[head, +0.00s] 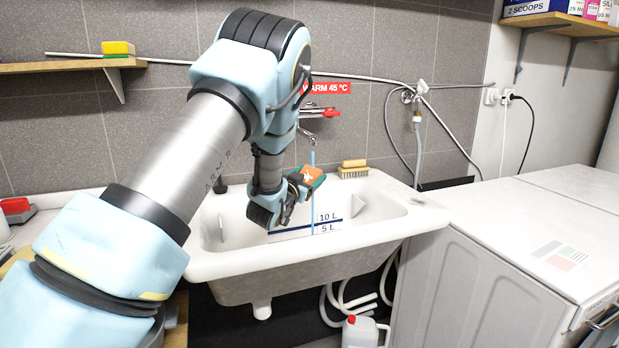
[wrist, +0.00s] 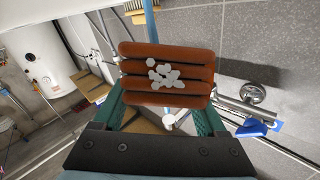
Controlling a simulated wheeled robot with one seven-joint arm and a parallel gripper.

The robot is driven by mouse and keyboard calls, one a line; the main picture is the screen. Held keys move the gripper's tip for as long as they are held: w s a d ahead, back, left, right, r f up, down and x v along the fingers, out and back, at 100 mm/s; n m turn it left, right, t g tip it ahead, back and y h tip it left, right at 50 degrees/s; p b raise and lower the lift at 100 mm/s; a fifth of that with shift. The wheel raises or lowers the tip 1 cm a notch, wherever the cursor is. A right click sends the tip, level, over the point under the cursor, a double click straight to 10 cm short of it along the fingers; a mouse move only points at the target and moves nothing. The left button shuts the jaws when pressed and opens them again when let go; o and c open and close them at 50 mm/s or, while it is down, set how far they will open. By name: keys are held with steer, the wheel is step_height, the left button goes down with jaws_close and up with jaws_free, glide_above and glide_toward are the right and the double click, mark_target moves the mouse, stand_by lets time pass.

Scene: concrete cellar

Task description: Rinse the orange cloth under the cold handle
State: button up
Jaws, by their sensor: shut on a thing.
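My gripper (head: 297,186) is shut on the orange cloth (head: 311,174), which it holds above the sink basin. In the wrist view the cloth (wrist: 140,73) is folded in ridges between my green fingers (wrist: 160,118), with a patch of white blobs on its face. A thin blue water stream (head: 313,205) falls from the tap (head: 306,137) and lines up with the cloth; whether it touches it I cannot tell. A red handle (head: 328,113) sits by a "WARM 45 °C" sign (head: 328,88). A blue handle (wrist: 256,127) shows in the wrist view; my arm hides that area in the head view.
The white sink (head: 375,232) has 10 L and 5 L marks inside. A brush (head: 353,170) lies on its back rim. White machines (head: 500,265) stand to the right. A shelf (head: 60,66) with a yellow sponge (head: 118,47) is at upper left.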

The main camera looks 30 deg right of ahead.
steer(key=shift+d, duration=0.1)
steer(key=shift+s+d+b, duration=0.25)
steer(key=shift+d+b, duration=0.1)
steer(key=shift+d, duration=0.15)
steer(key=shift+s, duration=0.1)
steer(key=s+a+b, duration=0.2)
steer(key=s+a, duration=0.1)
steer(key=s, duration=0.4)
steer(key=shift+s+f, duration=0.2)
stand_by(0.5)
steer(key=shift+a+f, duration=0.1)
steer(key=shift+f, duration=0.1)
stand_by(0.9)
steer(key=shift+s+r, duration=0.1)
steer(key=shift+s, duration=0.05)
steer(key=s+a+r, duration=0.1)
steer(key=s+r, duration=0.3)
steer(key=shift+a+r+p, duration=0.3)
steer(key=shift+a+p, duration=0.05)
steer(key=shift+a, duration=0.05)
